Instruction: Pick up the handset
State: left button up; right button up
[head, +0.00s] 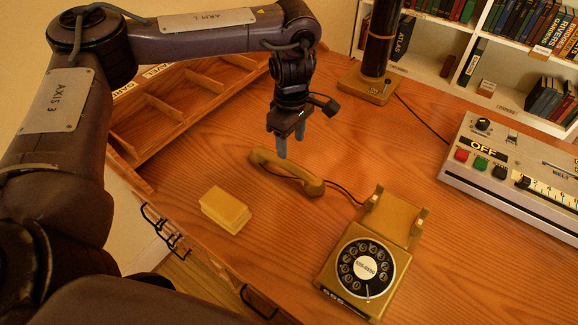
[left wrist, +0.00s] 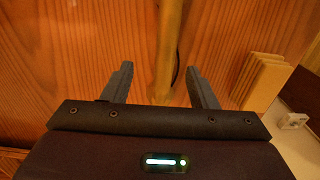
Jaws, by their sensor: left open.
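The yellow handset (head: 287,172) lies off its cradle on the wooden desk, left of the yellow rotary telephone (head: 372,252). A dark cord runs from the handset to the telephone. My left gripper (head: 291,147) points down just above and behind the handset, with its fingers apart. In the left wrist view the handset (left wrist: 168,45) runs upright between the two open fingers of the gripper (left wrist: 162,85). I cannot tell how far the fingertips are above the desk. My right gripper is not in view.
A wooden divided tray (head: 150,120) is at left. A lamp base (head: 368,87) and a control box (head: 510,165) stand right. Open desk surrounds the handset.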

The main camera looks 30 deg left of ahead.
aim_at(285, 161)
pick_arm(q)
jog(key=f, duration=0.2)
jog(key=s+a+f, duration=0.1)
notch_tip(285, 161, down, 2)
jog(key=shift+w+a+f, duration=0.1)
jog(key=shift+f, duration=0.35)
jog(key=c, duration=1)
grip_shut()
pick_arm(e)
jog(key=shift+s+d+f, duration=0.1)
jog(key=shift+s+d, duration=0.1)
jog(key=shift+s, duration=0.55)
